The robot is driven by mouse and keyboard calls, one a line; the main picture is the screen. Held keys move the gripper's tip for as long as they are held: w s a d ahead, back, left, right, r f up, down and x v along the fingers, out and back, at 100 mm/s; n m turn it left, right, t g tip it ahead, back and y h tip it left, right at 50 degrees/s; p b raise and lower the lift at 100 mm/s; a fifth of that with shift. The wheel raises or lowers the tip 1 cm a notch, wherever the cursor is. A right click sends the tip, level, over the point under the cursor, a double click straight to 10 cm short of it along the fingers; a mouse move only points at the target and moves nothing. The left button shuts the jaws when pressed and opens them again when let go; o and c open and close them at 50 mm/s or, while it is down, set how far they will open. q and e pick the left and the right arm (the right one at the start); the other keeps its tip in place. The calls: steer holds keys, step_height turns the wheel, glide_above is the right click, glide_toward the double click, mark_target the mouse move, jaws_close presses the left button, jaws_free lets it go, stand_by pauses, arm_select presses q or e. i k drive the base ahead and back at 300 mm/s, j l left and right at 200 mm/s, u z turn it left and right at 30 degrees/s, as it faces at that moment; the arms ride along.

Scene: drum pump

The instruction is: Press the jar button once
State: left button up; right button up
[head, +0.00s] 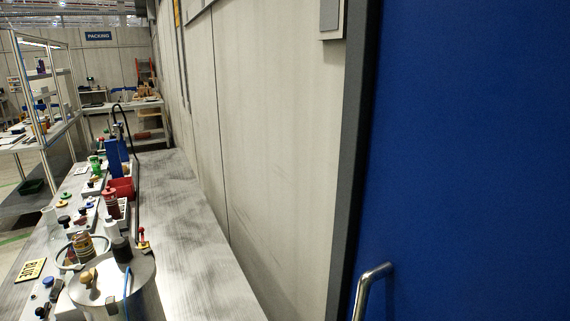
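A long grey bench runs away from me at the left. An amber-brown jar-like container with a label (83,247) stands on it near a round rim. A blue round knob or button (48,281) sits at the near left edge. I cannot tell which of these is the jar button. A metal drum (125,285) with a dark cap and a tan knob stands closest. Neither of my grippers is in view.
A yellow sign reading BLUE (30,270) lies at the bench's left. A red bin (122,188) and a blue upright device (117,157) stand farther along. The bench's right side (190,230) is clear along the wall. A blue door (480,150) with a metal handle (370,287) fills the right.

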mark_target(48, 280)
steer(key=u, duration=1.75)
